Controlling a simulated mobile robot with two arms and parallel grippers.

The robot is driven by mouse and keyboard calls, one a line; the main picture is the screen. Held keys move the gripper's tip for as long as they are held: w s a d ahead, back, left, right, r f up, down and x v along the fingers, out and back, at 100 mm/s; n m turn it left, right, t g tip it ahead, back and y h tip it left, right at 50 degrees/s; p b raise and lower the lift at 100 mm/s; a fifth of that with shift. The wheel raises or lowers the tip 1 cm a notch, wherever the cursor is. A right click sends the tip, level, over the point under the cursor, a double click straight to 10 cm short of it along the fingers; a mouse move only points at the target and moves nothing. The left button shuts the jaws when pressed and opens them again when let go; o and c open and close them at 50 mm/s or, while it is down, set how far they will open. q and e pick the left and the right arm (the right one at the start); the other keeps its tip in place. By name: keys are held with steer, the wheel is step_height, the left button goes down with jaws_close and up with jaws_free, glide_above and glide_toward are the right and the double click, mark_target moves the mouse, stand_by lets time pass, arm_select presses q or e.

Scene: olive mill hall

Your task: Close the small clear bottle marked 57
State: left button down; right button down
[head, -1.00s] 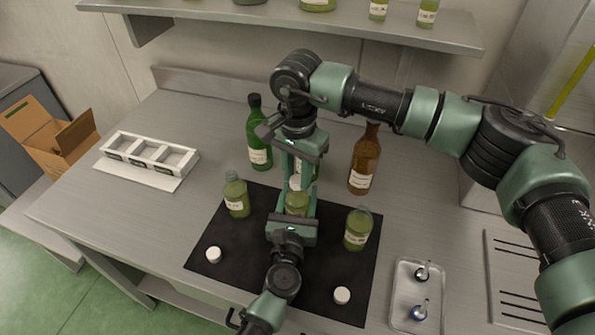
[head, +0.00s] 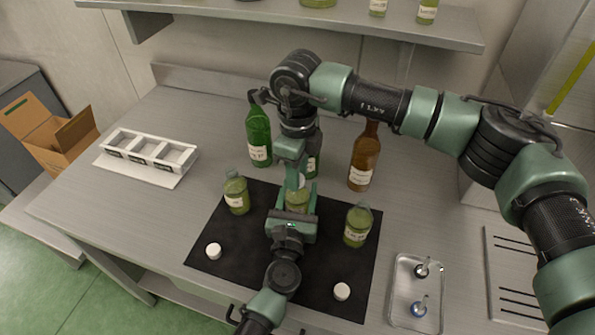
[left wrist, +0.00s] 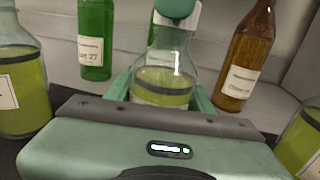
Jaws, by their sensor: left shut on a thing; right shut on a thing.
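A small clear bottle of green oil (head: 298,200) stands upright in the middle of the black mat (head: 232,265). My left gripper (head: 297,205) is shut around its body; the left wrist view shows the bottle (left wrist: 165,80) between the fingers, its label mostly hidden, the number unreadable. My right gripper (head: 294,180) points straight down over the bottle's neck, its fingertips (left wrist: 175,8) at the neck top. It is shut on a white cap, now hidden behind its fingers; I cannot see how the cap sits.
Similar open bottles stand left (head: 236,194) and right (head: 357,226), with loose white caps (head: 213,250) (head: 342,292) in front. A green bottle (head: 258,140) and brown bottle (head: 363,160) stand behind. A metal tray (head: 403,318) is right; a white rack (head: 150,152) is left.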

steer(key=m, duration=0.4)
steer(key=shift+m, duration=0.4)
steer(key=m, duration=0.4)
steer(key=shift+m, duration=0.4)
steer(key=m, duration=0.4)
steer(key=shift+a+m, duration=0.1)
steer(key=shift+m, duration=0.3)
steer(key=m, duration=0.5)
steer(key=shift+w, duration=0.1)
steer(key=c, duration=1.1)
jaws_free()
steer(key=shift+r, duration=0.1)
steer(key=shift+r, duration=2.15)
steer(key=shift+c, duration=0.3)
